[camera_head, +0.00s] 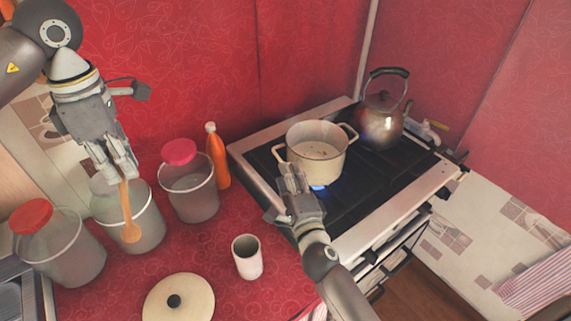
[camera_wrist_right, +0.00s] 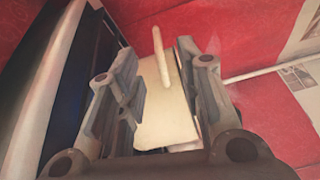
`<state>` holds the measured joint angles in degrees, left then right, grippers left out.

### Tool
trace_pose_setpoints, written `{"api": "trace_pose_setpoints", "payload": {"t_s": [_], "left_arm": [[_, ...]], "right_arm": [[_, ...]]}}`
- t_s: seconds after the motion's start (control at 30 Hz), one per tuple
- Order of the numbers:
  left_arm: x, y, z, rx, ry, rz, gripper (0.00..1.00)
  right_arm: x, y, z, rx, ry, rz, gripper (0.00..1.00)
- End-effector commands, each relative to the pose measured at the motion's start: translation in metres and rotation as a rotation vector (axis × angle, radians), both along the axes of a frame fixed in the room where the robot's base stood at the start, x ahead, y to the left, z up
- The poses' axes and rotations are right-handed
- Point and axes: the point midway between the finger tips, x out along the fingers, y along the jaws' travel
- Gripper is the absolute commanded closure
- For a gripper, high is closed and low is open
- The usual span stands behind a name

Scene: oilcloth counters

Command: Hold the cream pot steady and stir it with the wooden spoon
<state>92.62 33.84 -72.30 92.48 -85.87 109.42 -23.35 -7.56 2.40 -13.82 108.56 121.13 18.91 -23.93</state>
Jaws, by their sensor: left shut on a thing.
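The cream pot (camera_head: 316,160) stands upright on the stove over a blue flame, with a loop handle on each side. Its near handle (camera_wrist_right: 158,57) shows between the fingers of my right gripper (camera_wrist_right: 157,75) in the right wrist view. That gripper (camera_head: 291,172) is open beside the pot in the head view; the fingers look apart from the handle. My left gripper (camera_head: 123,172) is shut on the upper handle of the wooden spoon (camera_head: 130,228). The spoon hangs bowl-down at a clear jar (camera_head: 151,212); I cannot tell whether it is inside or in front.
A kettle (camera_head: 382,128) stands behind the pot on the stove (camera_head: 350,205). A red-lidded jar (camera_head: 62,255), a pink-lidded jar (camera_head: 190,195) and an orange bottle (camera_head: 218,158) flank the left arm. A cup (camera_head: 247,260) and cream lid (camera_head: 195,303) lie nearer. Red counter between them is clear.

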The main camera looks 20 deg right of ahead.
Motion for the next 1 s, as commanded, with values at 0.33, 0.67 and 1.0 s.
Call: {"api": "trace_pose_setpoints", "payload": {"t_s": [0.33, 0.67, 1.0], "left_arm": [[0.000, 0.000, 0.003, 0.000, 0.000, 0.000, 1.00], [0.000, 0.000, 0.003, 0.000, 0.000, 0.000, 1.00], [0.000, 0.000, 0.003, 0.000, 0.000, 0.000, 1.00]], "right_arm": [[0.045, -0.002, 0.000, 0.000, 0.001, 0.000, 0.66], [0.050, -0.002, 0.000, 0.000, 0.000, 0.001, 0.66], [0.049, -0.002, 0.000, 0.000, 0.000, 0.001, 1.00]]}}
